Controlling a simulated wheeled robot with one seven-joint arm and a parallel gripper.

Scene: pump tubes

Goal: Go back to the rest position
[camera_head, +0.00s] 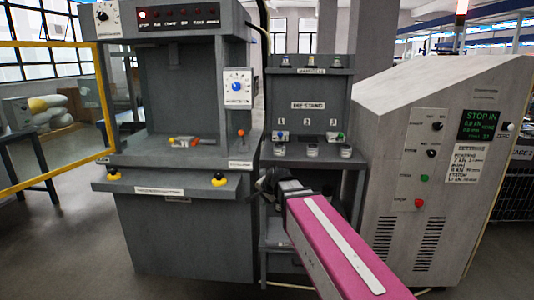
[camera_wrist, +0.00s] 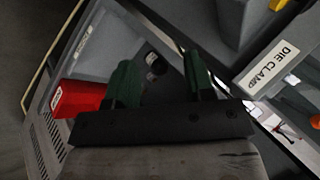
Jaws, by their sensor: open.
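My pink arm reaches in from the lower right of the head view. My gripper (camera_head: 268,183) is at its far end, dark and small, in front of the gap between the grey press (camera_head: 175,215) and the die stand (camera_head: 308,120). In the wrist view my gripper (camera_wrist: 160,75) shows two green fingers set well apart, with nothing between them. Its fingertips point toward grey surfaces, and no object touches them that I can see. In the head view the fingertips are too small and dark to make out.
Small cups (camera_head: 312,151) stand on the die stand's shelf. A tool with orange ends (camera_head: 185,142) lies on the press bed. A control cabinet (camera_head: 470,215) stands close on the right. The wrist view shows a red block (camera_wrist: 78,98) and a "DIE CLAMP" label (camera_wrist: 268,67).

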